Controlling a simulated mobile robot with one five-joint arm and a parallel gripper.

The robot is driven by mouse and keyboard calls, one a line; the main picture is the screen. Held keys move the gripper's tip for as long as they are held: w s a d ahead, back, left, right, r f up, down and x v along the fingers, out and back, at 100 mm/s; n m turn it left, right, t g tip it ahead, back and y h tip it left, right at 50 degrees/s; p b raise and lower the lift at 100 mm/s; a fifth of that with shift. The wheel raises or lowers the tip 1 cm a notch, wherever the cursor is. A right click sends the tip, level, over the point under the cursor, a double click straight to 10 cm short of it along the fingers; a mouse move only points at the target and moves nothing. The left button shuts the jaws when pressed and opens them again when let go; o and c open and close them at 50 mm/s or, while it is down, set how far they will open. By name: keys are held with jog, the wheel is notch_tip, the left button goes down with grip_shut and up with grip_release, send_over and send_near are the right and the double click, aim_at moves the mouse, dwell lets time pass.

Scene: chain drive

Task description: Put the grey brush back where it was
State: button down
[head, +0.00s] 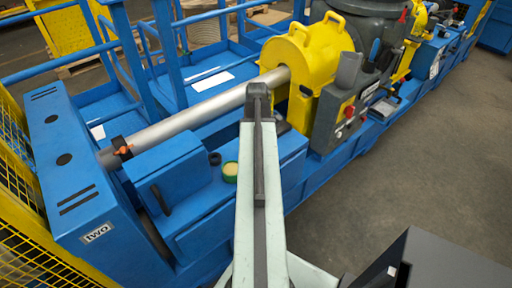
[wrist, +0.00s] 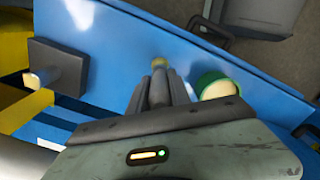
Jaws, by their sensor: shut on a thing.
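My gripper (wrist: 160,76) is shut on the grey brush (wrist: 158,92), in the middle of the wrist view. The brush's grey body shows between the two dark fingers, and a small yellowish end (wrist: 159,62) sticks out past them over the blue surface. I cannot tell whether that end touches the surface. In the head view my arm points away from me over the blue machine bed, and the brush cannot be made out there. A green-rimmed tin with a pale top (head: 230,171) stands on the blue ledge; it also shows right of the fingers in the wrist view (wrist: 215,86).
A black ring (head: 215,158) lies beside the tin. A silver shaft (head: 195,113) runs from the blue housing (head: 75,165) to the yellow cover (head: 305,55). A grey control box (head: 340,105) with a red button stands to the right. Open floor (head: 420,180) lies right of the machine.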

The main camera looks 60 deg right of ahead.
jog(key=shift+s, duration=0.1)
jog(key=c, duration=1.2)
grip_release()
notch_tip(320, 180, up, 12)
jog(key=p, duration=1.2)
jog(key=shift+r, duration=0.2)
jog(key=shift+f, duration=0.1)
